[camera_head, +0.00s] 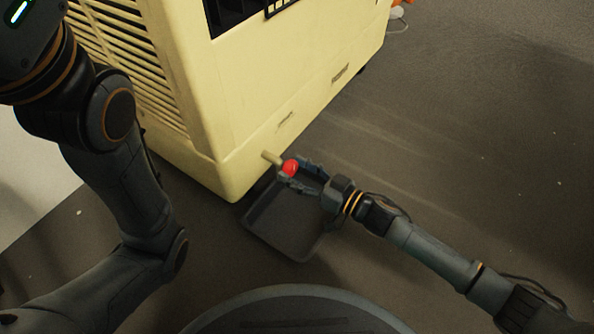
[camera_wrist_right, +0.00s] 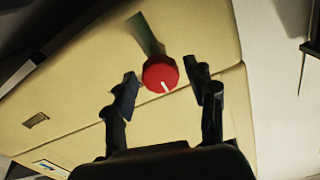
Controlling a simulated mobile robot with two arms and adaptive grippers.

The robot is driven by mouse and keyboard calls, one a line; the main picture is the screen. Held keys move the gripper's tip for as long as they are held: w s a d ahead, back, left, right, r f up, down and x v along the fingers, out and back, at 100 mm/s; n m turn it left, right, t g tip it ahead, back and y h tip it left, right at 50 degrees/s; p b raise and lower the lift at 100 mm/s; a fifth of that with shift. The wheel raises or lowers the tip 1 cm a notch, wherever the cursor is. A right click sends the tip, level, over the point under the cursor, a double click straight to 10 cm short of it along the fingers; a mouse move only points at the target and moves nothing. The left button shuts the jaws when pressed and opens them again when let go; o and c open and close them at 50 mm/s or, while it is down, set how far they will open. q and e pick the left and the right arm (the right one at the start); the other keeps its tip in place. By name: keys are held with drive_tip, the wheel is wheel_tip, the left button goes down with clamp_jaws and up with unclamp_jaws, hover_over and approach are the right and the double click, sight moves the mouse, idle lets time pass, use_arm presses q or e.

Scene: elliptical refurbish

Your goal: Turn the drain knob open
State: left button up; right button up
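The red drain knob (camera_head: 290,168) sits at the end of a short pale pipe (camera_head: 271,158) that sticks out low on the cream machine (camera_head: 230,130). In the right wrist view the knob (camera_wrist_right: 160,74) shows a white mark pointing toward the lower edge. My right gripper (camera_head: 294,174) is open, with its fingers to either side of the knob. In the wrist view a gap shows between each finger and the knob. My left arm (camera_head: 130,200) comes in from the left; its gripper is not in view.
A dark shallow tray (camera_head: 283,240) lies on the floor below the knob and my right gripper. The grey floor (camera_head: 470,130) to the right is mostly clear. A white and orange item (camera_head: 397,12) is partly visible behind the machine.

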drive_tip(key=c, duration=0.8)
drive_tip(key=shift+o, duration=0.2)
